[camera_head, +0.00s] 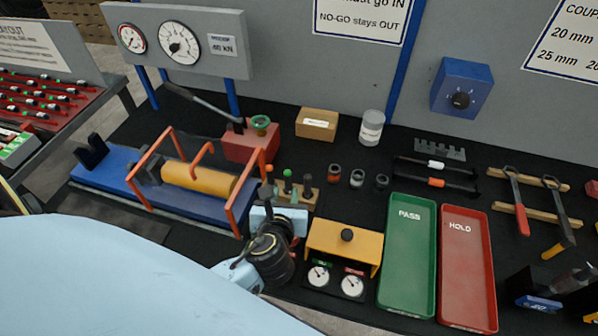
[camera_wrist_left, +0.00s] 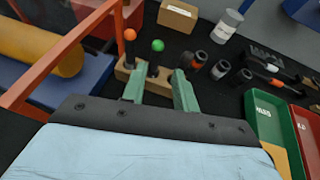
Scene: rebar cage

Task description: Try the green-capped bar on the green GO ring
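Red bars with white or green end caps lie on the rack (camera_head: 60,90) at the far left; several caps are green, and single bars are hard to separate. Two round white-faced items stand near the front, one under a green label (camera_head: 318,275) and one under a red label (camera_head: 352,283); their lettering is unreadable. My left gripper (camera_head: 282,197) is over the middle of the bench, by a wooden block (camera_head: 305,193) with orange-topped and green-topped pins. In the left wrist view its fingers (camera_wrist_left: 160,88) are apart with nothing gripped, close in front of that block. My right gripper is not seen.
An orange frame (camera_head: 150,165) with a yellow cylinder stands left of my gripper. Small couplers (camera_head: 357,178) stand behind.

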